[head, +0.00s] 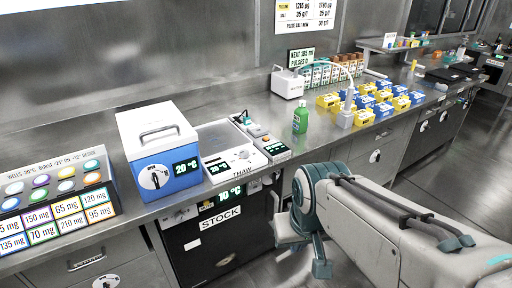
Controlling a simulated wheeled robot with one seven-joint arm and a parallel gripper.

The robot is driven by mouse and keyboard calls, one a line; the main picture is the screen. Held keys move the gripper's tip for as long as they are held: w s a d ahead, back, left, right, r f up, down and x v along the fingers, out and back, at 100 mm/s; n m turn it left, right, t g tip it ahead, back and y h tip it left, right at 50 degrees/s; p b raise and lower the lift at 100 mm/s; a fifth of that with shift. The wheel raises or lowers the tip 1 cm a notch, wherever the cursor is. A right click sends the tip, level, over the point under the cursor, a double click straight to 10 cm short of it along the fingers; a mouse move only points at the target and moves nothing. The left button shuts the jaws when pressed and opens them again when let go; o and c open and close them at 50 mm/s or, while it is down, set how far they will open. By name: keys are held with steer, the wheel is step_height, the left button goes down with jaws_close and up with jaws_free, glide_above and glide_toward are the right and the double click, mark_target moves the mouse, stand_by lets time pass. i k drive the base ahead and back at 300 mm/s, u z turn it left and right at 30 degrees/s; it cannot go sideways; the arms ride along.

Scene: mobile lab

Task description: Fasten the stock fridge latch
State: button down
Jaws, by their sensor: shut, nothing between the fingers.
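The stock fridge (185,270) is under the counter, left of my arm. It has a dark front with a white STOCK label (220,218). Above the label is a green display (221,197) reading 10 °C. Small pale fittings (256,185) show at the fridge's upper right; I cannot tell whether they are the latch or how it stands. My arm comes in from the right and bends at a teal joint just right of the fridge. My gripper's fingers do not show. The lower part of the fridge is cut off by the frame.
On the counter above stand a blue-and-white cooler box (158,150) reading 20 °C, a THAW plate unit (222,150) and a green bottle (300,117). Several yellow and blue boxes (372,104) stand farther right. A drawer (85,262) is left of the fridge. Floor is open at right.

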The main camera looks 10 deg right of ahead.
mark_target(274, 176)
steer(key=k, duration=0.55)
steer(key=z, duration=0.75)
steer(key=i, duration=1.2)
steer(key=z, duration=0.15)
